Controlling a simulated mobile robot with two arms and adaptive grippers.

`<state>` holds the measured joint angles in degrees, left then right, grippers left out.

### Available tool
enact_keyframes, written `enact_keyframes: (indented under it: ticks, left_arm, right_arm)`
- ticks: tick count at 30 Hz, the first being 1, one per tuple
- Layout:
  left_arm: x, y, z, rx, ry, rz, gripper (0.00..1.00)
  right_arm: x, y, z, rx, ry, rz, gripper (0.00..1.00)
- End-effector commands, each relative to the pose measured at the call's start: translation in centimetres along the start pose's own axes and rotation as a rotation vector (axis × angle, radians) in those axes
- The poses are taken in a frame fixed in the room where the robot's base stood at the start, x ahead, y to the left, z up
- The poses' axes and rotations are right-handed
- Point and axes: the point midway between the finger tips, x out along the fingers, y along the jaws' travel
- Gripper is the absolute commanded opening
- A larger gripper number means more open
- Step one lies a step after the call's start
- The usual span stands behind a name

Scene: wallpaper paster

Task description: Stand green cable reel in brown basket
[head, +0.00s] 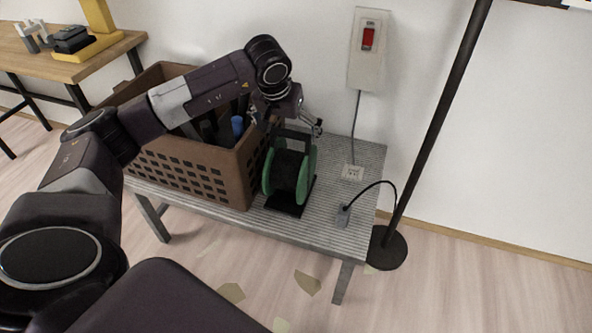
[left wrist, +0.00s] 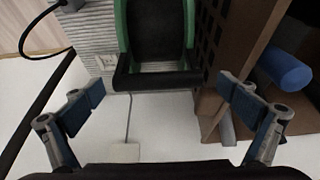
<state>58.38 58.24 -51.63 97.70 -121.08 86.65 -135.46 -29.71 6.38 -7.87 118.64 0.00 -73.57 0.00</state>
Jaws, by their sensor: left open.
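The green cable reel (head: 305,176) has green side discs, a black wound drum and a black frame. It stands upright on a grey ribbed bench, just right of the brown basket (head: 180,168). My left gripper (head: 292,125) is above the reel. In the left wrist view my left gripper (left wrist: 162,90) is open and empty, its fingers spread to either side of the reel's black frame bar (left wrist: 158,80). The reel (left wrist: 190,22) and the basket (left wrist: 262,32) also show there. My right gripper is not in view.
The basket holds a blue-topped item (head: 237,124) and dark items, partly hidden by my arm. The grey bench (head: 335,205) has bare room right of the reel, with a socket (head: 352,172) and a corded plug (head: 343,215). A dark pole (head: 440,115) stands at the right.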

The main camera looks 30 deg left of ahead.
Motion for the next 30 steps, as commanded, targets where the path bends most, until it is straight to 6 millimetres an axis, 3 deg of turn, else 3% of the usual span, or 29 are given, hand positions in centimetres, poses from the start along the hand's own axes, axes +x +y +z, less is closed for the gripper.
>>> enact_keyframes:
  ticks: [18, 27, 30]
  left_arm:
    - [7.4, 0.3, -0.1, -0.002, -0.002, 0.006, 1.00]
    - [7.8, 0.3, -0.1, -0.002, -0.001, 0.006, 1.00]
    - [7.8, 0.3, -0.1, -0.002, -0.001, 0.006, 0.89]
  right_arm:
    - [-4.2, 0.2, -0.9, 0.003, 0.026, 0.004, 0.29]
    - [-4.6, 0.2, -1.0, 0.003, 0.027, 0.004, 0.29]
    - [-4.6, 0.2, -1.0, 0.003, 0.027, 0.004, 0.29]
